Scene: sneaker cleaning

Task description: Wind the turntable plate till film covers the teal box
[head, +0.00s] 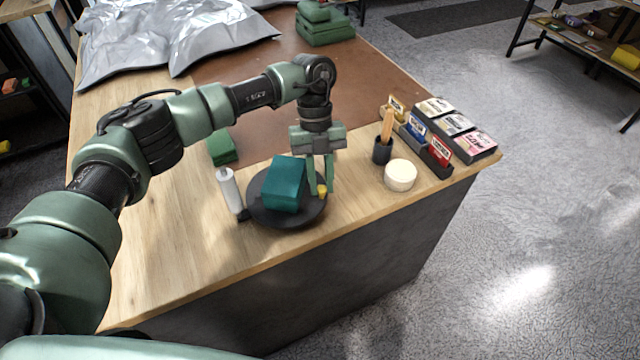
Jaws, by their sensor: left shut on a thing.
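The teal box (284,184) stands on the round black turntable plate (269,219) near the front edge of the wooden bench. I cannot make out any film on the faces of the box that show. A white roll (228,188), upright with a black foot, stands just left of the plate. My left gripper (321,190) points down at the right side of the plate. It is shut on a small yellow knob (322,191) at the plate's rim, right of the box. My right gripper is not in view.
Right of the plate are a dark cup (382,151) with wooden sticks, a round cream tub (400,175) and a dark tray of small boxes (483,152). A green block (222,148) lies behind the roll. Silver bags (170,40) cover the back left. Bare wood lies left of the roll.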

